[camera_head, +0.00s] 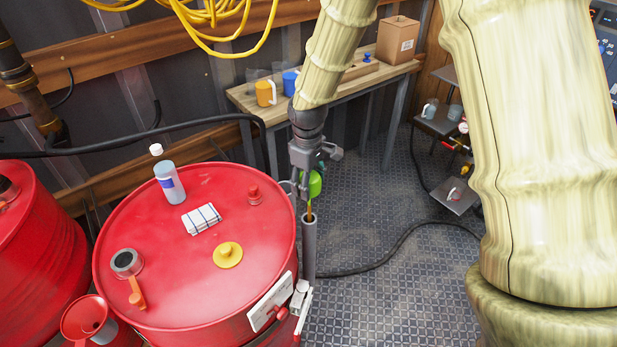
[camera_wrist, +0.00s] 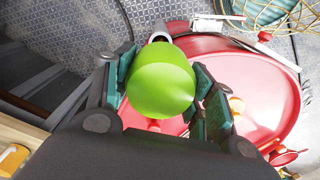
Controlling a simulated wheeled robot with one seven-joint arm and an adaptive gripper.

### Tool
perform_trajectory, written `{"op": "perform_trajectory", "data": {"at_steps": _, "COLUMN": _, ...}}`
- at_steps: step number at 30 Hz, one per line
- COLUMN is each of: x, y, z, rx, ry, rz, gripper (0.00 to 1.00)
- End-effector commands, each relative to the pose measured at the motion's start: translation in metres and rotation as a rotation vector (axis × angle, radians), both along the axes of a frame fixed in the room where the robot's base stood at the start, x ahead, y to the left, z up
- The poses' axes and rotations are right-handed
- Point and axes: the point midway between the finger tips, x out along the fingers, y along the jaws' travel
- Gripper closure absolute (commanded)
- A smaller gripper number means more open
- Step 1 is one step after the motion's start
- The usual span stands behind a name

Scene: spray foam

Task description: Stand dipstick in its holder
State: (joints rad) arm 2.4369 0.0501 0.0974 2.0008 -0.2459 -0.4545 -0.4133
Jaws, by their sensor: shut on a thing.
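The dipstick has a bright green handle (camera_head: 315,184) and a thin orange-yellow rod (camera_head: 309,209). My gripper (camera_head: 312,170) is shut on the green handle, which fills the space between the fingers in the wrist view (camera_wrist: 160,84). The holder is an upright grey tube (camera_head: 309,246) beside the right side of the red drum. The rod points down and its lower part meets the tube's mouth. It looks as if it enters the tube, but how deep is hidden. In the wrist view, the handle hides the rod and most of the tube.
A wooden bench (camera_head: 340,92) stands behind. Hoses cross the metal floor (camera_head: 390,290), which is otherwise mostly open on the right.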

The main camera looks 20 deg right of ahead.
Motion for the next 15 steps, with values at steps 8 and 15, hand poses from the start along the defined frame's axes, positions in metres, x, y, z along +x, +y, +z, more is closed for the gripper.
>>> {"op": "perform_trajectory", "data": {"at_steps": 8, "x": 0.0, "y": 0.0, "z": -0.028, "rx": 0.0, "ry": 0.0, "rz": 0.0, "gripper": 0.91}}
{"op": "perform_trajectory", "data": {"at_steps": 15, "x": 0.0, "y": 0.0, "z": -0.049, "rx": 0.0, "ry": 0.0, "rz": 0.0, "gripper": 0.91}}
